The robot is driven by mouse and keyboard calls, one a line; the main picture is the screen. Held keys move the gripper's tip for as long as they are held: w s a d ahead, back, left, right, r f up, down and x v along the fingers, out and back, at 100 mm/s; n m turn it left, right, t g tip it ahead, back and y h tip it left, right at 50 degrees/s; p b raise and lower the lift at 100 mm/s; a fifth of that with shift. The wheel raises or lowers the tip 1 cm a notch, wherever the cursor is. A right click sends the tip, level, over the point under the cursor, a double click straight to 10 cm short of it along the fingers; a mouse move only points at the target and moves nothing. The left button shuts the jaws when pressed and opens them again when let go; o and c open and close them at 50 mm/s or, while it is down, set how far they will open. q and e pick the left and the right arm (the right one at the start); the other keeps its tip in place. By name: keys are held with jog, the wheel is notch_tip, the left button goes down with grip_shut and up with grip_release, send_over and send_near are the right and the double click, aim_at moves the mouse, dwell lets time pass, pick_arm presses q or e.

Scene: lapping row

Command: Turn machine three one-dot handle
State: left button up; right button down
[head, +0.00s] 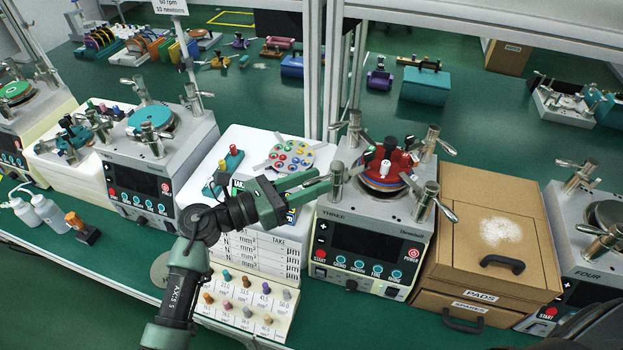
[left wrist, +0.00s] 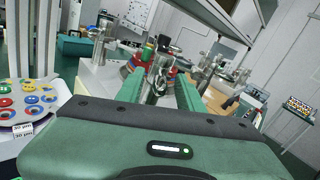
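Machine three (head: 375,238) is a grey lapping machine labelled THREE. Metal posts with lever handles stand at its corners, around a red fixture (head: 388,162) on its plate. My left gripper (head: 326,181) is at the front-left post and handle (head: 337,186), its fingers pointing right toward it. In the left wrist view, the green fingers (left wrist: 160,82) are apart, with a shiny metal post (left wrist: 159,72) showing between them. I cannot tell whether they touch it. No dot marks on the handles are readable. My right gripper is not in view.
A cardboard box (head: 490,235) stands close right of machine three, with machine four (head: 590,245) beyond. A metal upright (head: 335,70) rises behind machine three.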

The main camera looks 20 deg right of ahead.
pick_arm(q)
grip_shut()
dwell(1.4)
